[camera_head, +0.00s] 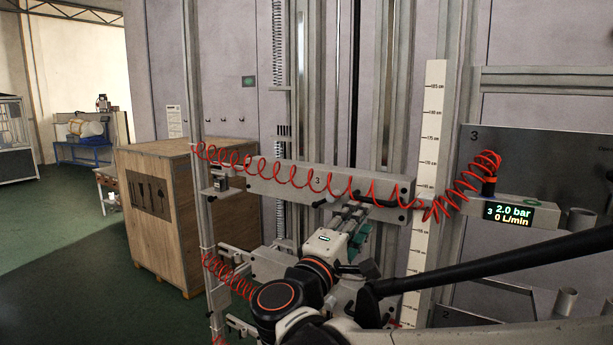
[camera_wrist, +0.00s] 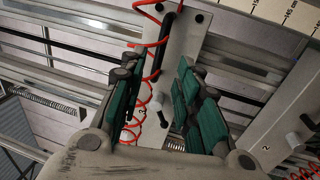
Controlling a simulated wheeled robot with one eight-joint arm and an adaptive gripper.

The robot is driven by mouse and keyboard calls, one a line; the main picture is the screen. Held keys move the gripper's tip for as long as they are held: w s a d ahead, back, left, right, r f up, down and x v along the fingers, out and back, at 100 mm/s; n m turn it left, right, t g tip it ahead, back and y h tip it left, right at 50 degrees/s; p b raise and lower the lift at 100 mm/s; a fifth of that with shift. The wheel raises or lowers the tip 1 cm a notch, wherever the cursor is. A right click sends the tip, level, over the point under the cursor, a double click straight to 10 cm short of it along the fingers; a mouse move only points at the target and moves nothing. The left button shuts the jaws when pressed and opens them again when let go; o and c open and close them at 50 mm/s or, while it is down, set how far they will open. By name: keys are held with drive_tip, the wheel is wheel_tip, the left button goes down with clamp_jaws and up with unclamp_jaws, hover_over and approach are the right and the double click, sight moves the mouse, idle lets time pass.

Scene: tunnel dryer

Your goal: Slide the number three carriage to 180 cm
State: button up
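The number three carriage (camera_head: 270,178) is a pale grey beam marked 3, in the upper middle of the head view. Its right end lies beside the white vertical scale (camera_head: 432,110), well below the 175 mark; the exact reading is too small to tell. My gripper (camera_head: 352,208) is in front of the carriage. In the wrist view my gripper (camera_wrist: 160,100) has its green-padded fingers spread, with the lever between them and no visible grip.
Red coiled hoses (camera_head: 290,170) hang across the carriage. The number two carriage (camera_wrist: 285,125) is beside it in the wrist view. A pressure display (camera_head: 514,214) stands right of the scale. A wooden crate (camera_head: 160,240) stands left; green floor is free beyond it.

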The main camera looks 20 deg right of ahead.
sight(370, 202)
drive_tip(key=p+x, duration=0.1)
drive_tip(key=x, duration=0.8)
drive_tip(key=shift+w, duration=0.15)
clamp_jaws()
